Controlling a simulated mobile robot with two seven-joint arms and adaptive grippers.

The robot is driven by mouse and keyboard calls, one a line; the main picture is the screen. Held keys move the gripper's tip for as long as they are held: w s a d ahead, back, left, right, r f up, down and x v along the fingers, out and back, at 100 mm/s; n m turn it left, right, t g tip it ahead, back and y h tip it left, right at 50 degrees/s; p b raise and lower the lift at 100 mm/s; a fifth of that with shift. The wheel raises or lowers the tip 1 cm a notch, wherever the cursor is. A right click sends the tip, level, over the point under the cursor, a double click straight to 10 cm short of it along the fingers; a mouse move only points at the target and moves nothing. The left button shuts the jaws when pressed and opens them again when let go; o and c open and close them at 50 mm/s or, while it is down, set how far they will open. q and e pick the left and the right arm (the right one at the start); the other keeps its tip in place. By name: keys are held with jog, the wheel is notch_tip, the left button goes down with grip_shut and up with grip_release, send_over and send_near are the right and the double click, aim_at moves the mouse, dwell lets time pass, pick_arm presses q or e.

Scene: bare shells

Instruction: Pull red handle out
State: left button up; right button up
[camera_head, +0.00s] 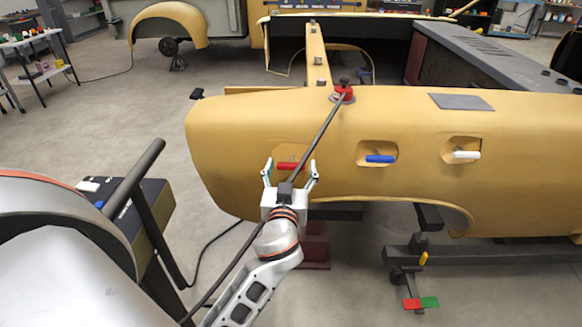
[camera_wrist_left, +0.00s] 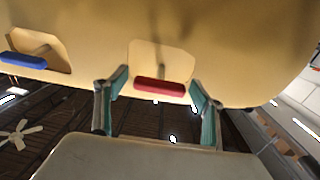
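The red handle (camera_head: 288,166) is a short bar in a recess on the side of the yellow body panel (camera_head: 230,125). It also shows in the left wrist view (camera_wrist_left: 160,87), lying crosswise in its recess. My left gripper (camera_head: 291,163) is open in front of it. In the left wrist view its two teal fingers stand apart, one to each side of the handle, with gaps on both sides. I cannot tell how far the fingertips are from the panel. My right gripper is not in view.
A blue handle (camera_head: 380,158) and a white handle (camera_head: 466,154) sit in recesses to the right. A dark rod (camera_head: 322,132) runs from a red clamp (camera_head: 343,93) down across my left arm. A dark stand (camera_head: 430,255) is at the lower right.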

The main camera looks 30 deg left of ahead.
pick_arm(q)
jog(key=shift+s, duration=0.1)
jog(key=v, duration=0.7)
jog(key=shift+s+d+f, duration=0.1)
jog(key=shift+d, duration=0.05)
dwell(0.6)
jog(key=s+d+f+m+g+h, duration=0.1)
jog(key=s+d+f+m+h, duration=0.2)
jog(key=f, duration=0.6)
jog(key=s+d+f+m+g+h, duration=0.1)
jog(key=d+f+m+h, duration=0.25)
jog(key=f, duration=0.45)
jog(key=s+d+f+m+g+h, duration=0.1)
jog(key=s+d+f+m+h, duration=0.1)
jog(key=s+f, duration=0.4)
jog(key=s+d+f+m+g+h, duration=0.1)
jog(key=s+d+f+g+h, duration=0.1)
jog(key=s+d+f, duration=0.2)
jog(key=s+f, duration=0.3)
jog(key=f, duration=0.1)
jog(key=shift+m, duration=0.35)
